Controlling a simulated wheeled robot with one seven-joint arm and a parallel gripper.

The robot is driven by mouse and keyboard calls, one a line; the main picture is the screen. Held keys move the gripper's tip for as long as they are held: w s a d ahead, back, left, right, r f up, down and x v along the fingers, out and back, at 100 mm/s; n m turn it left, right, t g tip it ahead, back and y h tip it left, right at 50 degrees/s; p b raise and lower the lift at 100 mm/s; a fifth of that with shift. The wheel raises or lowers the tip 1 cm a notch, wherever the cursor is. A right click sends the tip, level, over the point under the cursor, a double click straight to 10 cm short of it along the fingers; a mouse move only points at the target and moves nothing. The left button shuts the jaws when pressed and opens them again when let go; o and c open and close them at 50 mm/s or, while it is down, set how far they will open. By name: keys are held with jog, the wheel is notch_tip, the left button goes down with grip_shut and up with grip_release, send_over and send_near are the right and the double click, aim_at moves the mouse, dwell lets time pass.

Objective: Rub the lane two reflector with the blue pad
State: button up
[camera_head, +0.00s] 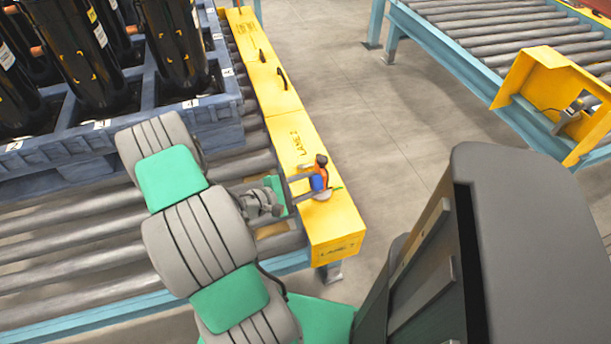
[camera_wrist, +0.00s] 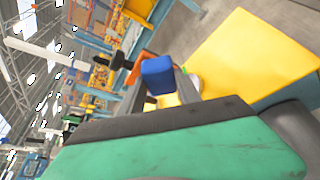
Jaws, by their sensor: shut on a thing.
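The blue pad (camera_head: 316,183) has an orange body and a dark knob. It is between the fingertips of my gripper (camera_head: 313,187), which is shut on it, over the near end of the yellow lane 2 rail cover (camera_head: 339,226). In the wrist view the blue pad (camera_wrist: 157,78) stands in front of the orange part (camera_wrist: 144,58). A small pale rounded thing (camera_head: 323,196) shows just below the pad, with a bit of green beside it. It may be the reflector, but it is partly hidden. I cannot tell whether the pad touches it.
A blue pallet (camera_head: 55,148) with black compressors (camera_head: 92,55) stands on the rollers at the left. Black handles (camera_head: 282,78) stick up from the yellow cover farther back. Another conveyor (camera_head: 480,35) with a yellow housing (camera_head: 548,75) is at the right. Grey floor lies between them.

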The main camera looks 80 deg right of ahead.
jog(key=shift+s+a, duration=0.25)
jog(key=shift+a, duration=0.25)
jog(key=shift+w+d, duration=0.25)
jog(key=shift+d, duration=0.2)
jog(key=shift+w+d, duration=0.2)
jog(key=shift+d, duration=0.25)
jog(key=w+d, duration=0.1)
jog(key=d, duration=0.1)
jog(key=w+d+b, duration=0.1)
jog(key=d, duration=0.1)
jog(key=shift+w, duration=0.3)
jog(key=w+a, duration=0.3)
jog(key=w, duration=0.2)
jog(key=shift+w, duration=0.15)
jog(key=shift+w+a, duration=0.4)
jog(key=shift+w, duration=0.25)
jog(key=shift+w+a, duration=0.35)
jog(key=shift+w, duration=0.25)
